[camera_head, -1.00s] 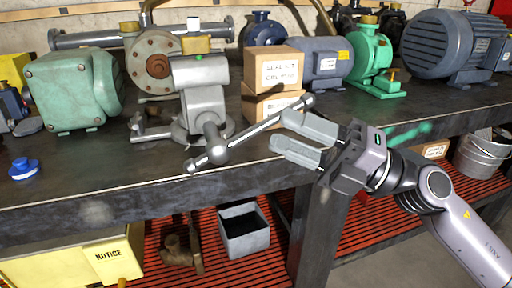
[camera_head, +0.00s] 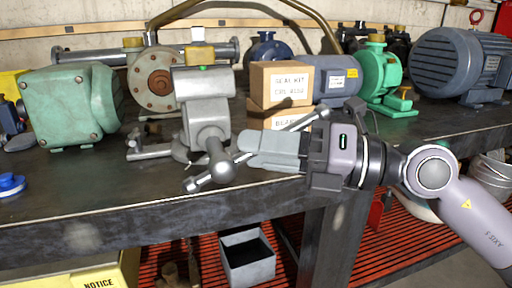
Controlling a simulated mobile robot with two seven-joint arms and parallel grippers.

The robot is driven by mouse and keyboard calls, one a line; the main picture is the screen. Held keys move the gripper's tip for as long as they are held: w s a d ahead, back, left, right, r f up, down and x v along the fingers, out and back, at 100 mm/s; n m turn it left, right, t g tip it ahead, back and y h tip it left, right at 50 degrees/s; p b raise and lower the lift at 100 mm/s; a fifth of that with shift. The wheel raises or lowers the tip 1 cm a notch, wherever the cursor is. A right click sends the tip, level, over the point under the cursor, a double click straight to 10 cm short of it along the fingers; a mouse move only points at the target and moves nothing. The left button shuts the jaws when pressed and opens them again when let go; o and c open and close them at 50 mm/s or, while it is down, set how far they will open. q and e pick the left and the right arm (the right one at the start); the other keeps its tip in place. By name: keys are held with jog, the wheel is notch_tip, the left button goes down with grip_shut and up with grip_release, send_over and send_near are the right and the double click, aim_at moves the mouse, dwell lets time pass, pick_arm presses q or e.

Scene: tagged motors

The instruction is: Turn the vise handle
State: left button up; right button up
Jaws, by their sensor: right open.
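The grey vise (camera_head: 204,105) stands near the front edge of the workbench. Its handle (camera_head: 222,169) is a slanted bar with a ball at each end, running from low left at the front to upper right. My right gripper (camera_head: 245,152) reaches in from the right with its fingers at the middle of the handle bar, hiding part of it. The jaws are open; the two fingers nearly overlap in this view. I cannot tell whether the bar lies between them or behind them. My left gripper is not in view.
Two stacked cardboard boxes (camera_head: 281,84) stand just behind the handle. A green gearbox (camera_head: 70,105) is at left, a green pump (camera_head: 377,80) and a large blue motor (camera_head: 450,62) at right. A grey bin (camera_head: 247,262) sits below the bench (camera_head: 120,215).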

jog(key=shift+w+a, duration=0.15)
jog(key=shift+a, duration=0.45)
grip_shut()
jog(key=shift+r, duration=0.1)
